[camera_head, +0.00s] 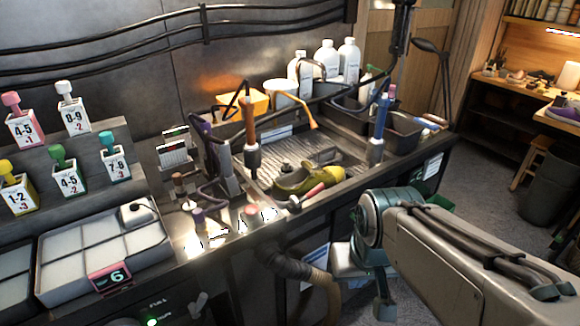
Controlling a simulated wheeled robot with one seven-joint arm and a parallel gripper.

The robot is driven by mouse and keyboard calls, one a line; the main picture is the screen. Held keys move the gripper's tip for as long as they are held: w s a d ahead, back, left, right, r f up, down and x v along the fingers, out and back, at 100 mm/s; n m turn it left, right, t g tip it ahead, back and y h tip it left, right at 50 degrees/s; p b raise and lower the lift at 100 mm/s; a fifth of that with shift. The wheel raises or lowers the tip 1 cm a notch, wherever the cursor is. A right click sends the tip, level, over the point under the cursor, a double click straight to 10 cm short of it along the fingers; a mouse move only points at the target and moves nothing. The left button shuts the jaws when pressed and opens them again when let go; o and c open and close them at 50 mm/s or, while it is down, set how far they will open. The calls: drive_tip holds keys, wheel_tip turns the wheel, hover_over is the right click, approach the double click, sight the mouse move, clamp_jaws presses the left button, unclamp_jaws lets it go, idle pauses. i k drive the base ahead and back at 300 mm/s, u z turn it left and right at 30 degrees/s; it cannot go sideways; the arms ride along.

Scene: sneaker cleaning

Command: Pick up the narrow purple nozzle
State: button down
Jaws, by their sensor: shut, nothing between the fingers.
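Several small nozzles stand on the lit bench top left of the sink tray. A small dark purple one (199,217), which looks like the narrow purple nozzle, stands near the front edge; its exact shape is too small to tell. A brown-topped one (179,182) stands behind it and a pinkish one (252,211) to its right. My arm crosses the lower right, with its elbow in front of the bench's right part, well right of the nozzles. My gripper's fingers do not show.
An olive shoe (311,178) lies in the sink tray beside a red-handled tool (307,195). An upright brown-handled tool (249,125) and a dark stand (222,165) rise behind the nozzles. A compartment tray (100,250) with a "6" sign and numbered bottles are at left.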

sight(207, 126)
drive_tip(key=u, duration=0.05)
drive_tip(key=k, duration=0.5)
drive_tip(key=z, duration=1)
drive_tip(key=i, duration=0.7)
drive_tip(key=u, duration=1.9)
drive_tip(key=i, duration=0.5)
